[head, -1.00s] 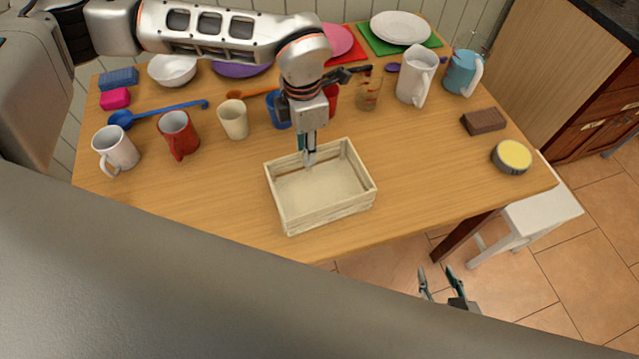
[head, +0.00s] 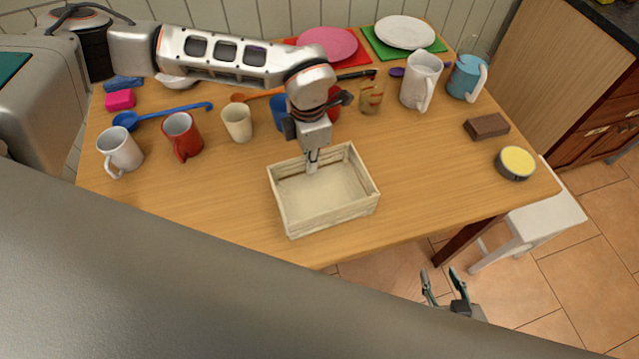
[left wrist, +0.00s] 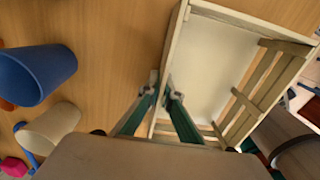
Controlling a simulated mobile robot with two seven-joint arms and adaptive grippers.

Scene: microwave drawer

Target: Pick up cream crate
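The cream crate (head: 335,216) is an empty, open wooden slatted box standing on the table near its front edge. It also shows in the left wrist view (left wrist: 240,15). My left gripper (head: 312,165) points down at the crate's back wall. In the left wrist view its fingers (left wrist: 160,88) lie on either side of that wall, close together, and appear shut on it. The crate appears to rest on the table. My right gripper (head: 444,285) is open and empty, low in front of the table, apart from the crate.
Behind the crate stand a beige cup (head: 237,124), a red mug (head: 182,136), a white mug (head: 120,150) and a white pitcher (head: 420,80). A brown block (head: 487,127) and a yellow-topped tin (head: 516,163) lie right. The table between them and the crate is clear.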

